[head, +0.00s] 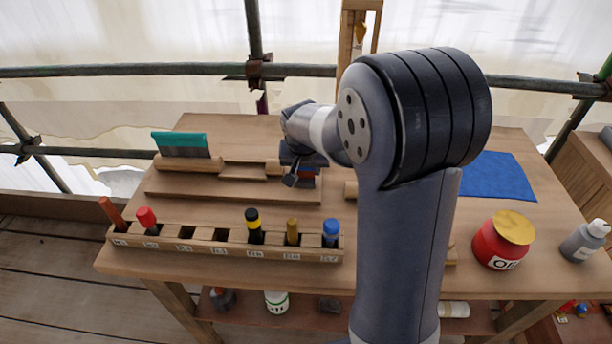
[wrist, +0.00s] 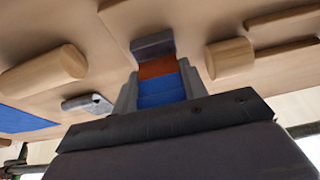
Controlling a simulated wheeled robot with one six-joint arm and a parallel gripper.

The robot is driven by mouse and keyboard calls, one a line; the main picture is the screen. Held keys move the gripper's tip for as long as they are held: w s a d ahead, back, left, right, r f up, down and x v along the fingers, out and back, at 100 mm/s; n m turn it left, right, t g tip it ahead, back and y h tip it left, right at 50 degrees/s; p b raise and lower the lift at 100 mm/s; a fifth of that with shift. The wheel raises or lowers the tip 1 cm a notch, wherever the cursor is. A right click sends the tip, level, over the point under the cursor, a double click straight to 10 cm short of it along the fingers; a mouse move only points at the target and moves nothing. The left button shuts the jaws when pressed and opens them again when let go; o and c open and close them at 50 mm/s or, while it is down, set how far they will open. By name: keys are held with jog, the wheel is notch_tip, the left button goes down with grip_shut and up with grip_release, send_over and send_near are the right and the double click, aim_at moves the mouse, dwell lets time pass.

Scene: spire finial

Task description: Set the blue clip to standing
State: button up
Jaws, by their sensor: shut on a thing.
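In the wrist view the blue clip (wrist: 161,92) is between the two grey fingers of my gripper (wrist: 160,82), which is shut on it. An orange band and a dark grey block show just beyond the blue part; I cannot tell whether the grey block belongs to the clip. In the head view my gripper (head: 297,174) is over the back middle of the table, at the right end of a stepped wooden block. Only a little blue and red shows beside the fingers there, and the clip's tilt is hard to tell.
A teal-topped grey piece (head: 181,141) stands on the stepped wooden block (head: 232,190). A slotted wooden rack (head: 215,252) with several coloured sticks lies along the front. A blue cloth (head: 497,177), a red pot (head: 497,246) and a grey bottle (head: 584,242) are on the right.

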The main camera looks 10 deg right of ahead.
dwell(0.3)
jog(key=o, duration=1)
jog(key=v, duration=1.1)
jog(key=shift+s+a+f, duration=0.1)
jog(key=shift+s+f, duration=0.05)
jog(key=shift+s, duration=0.05)
jog(key=shift+f, duration=0.1)
jog(key=x, duration=1.1)
jog(key=shift+w, duration=0.2)
jog(key=shift+w+r+p, duration=0.1)
jog(key=shift+r+p, duration=0.3)
jog(key=shift+p, duration=0.4)
